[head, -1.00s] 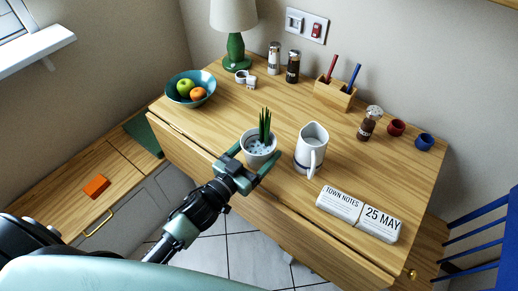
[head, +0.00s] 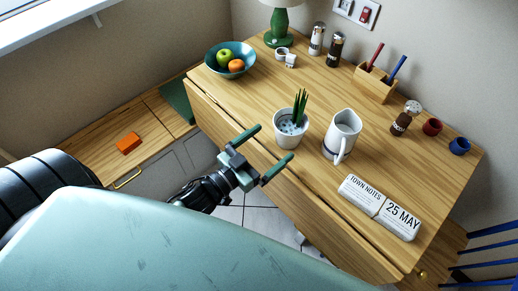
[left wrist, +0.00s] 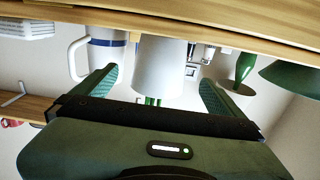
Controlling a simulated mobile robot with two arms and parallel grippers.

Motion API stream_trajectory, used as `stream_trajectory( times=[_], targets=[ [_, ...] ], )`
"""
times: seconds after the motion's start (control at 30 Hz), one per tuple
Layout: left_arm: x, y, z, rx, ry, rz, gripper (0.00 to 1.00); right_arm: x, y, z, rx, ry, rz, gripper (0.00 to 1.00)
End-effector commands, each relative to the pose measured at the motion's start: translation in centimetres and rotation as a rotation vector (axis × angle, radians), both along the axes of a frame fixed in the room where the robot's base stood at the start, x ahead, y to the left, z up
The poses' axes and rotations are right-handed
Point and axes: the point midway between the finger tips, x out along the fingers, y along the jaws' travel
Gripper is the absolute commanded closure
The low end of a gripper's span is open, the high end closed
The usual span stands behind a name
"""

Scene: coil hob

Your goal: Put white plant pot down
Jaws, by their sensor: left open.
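The white plant pot (head: 290,130) with a spiky green plant stands upright on the wooden table (head: 330,83), near its front edge. In the left wrist view the pot (left wrist: 160,68) shows upside down, ahead of and between the fingers. My left gripper (head: 268,149) is open and empty, just off the table's front edge. Its fingers point toward the pot and are apart from it. My right gripper is not in view.
A white jug (head: 342,136) stands close to the right of the pot. A fruit bowl (head: 230,60) is at the far left, and date blocks (head: 402,219) lie at the front right. The table left of the pot is clear.

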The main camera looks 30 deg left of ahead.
Motion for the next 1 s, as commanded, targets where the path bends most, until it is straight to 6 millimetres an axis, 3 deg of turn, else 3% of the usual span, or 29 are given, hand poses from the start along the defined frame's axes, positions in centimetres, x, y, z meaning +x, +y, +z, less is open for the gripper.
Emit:
stream_trajectory(
  times=[0.1, 0.23, 0.53, 0.63, 0.77, 0.87, 1.0],
  targets=[
    [-2.0, 0.7, 0.1, 0.000, 0.001, 0.001, 0.00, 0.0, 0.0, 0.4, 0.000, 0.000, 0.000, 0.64],
    [-3.2, 1.2, 0.1, 0.000, 0.000, 0.001, 0.00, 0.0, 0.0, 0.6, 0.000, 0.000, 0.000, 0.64],
    [-3.6, 1.3, 0.0, 0.001, -0.003, 0.000, 0.00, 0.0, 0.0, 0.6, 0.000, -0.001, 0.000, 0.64],
    [-3.5, 1.6, -1.2, 0.007, 0.022, 0.012, 0.00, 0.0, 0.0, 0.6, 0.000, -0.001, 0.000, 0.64],
    [-3.7, 2.9, -7.4, 0.037, 0.145, 0.067, 0.00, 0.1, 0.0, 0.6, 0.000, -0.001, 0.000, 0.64],
    [-5.0, 4.3, -15.5, 0.082, 0.314, 0.128, 0.00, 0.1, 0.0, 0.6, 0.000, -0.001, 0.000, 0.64],
    [-10.2, 5.9, -28.4, 0.173, 0.621, 0.194, 0.00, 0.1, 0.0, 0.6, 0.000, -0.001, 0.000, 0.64]
  ],
)
